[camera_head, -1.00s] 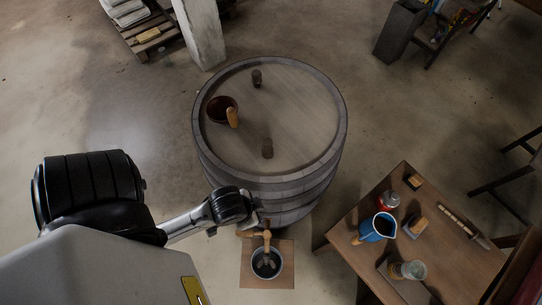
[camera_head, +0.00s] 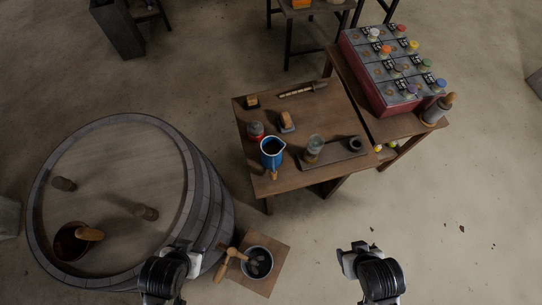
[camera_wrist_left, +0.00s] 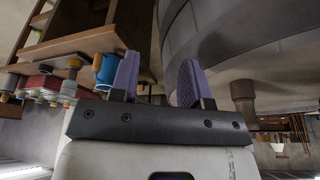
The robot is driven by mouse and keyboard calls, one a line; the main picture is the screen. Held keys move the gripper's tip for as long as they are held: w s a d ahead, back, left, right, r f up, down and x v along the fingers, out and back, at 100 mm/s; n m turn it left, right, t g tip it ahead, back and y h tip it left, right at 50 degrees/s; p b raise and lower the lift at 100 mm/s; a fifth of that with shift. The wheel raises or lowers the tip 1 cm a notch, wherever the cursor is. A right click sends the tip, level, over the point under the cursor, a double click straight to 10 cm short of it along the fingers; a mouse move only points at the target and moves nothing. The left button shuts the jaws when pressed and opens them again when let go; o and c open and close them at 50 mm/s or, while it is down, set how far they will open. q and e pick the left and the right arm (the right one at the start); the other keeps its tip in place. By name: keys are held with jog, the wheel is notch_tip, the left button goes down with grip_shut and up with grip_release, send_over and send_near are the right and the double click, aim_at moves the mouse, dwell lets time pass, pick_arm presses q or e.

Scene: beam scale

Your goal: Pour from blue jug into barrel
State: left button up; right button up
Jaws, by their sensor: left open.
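The blue jug (camera_head: 271,151) stands upright on the wooden table, dark inside, with its handle toward the front. It also shows in the left wrist view (camera_wrist_left: 104,70), partly behind a finger. The barrel (camera_head: 211,200) stands upright at the left; its curved side fills the upper right of the left wrist view (camera_wrist_left: 225,45). My left gripper (camera_head: 186,252) is by the barrel's front right edge, away from the jug; its fingers (camera_wrist_left: 156,82) are apart and empty. My right gripper (camera_head: 352,254) is over the floor in front of the table; its fingers are too unclear to judge.
A bucket (camera_head: 257,263) sits below a wooden tap (camera_head: 233,254).

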pick_arm(q)
jog(key=shift+a, duration=0.1)
dwell(0.3)
jog(key=o, duration=0.3)
jog(key=shift+a, duration=0.2)
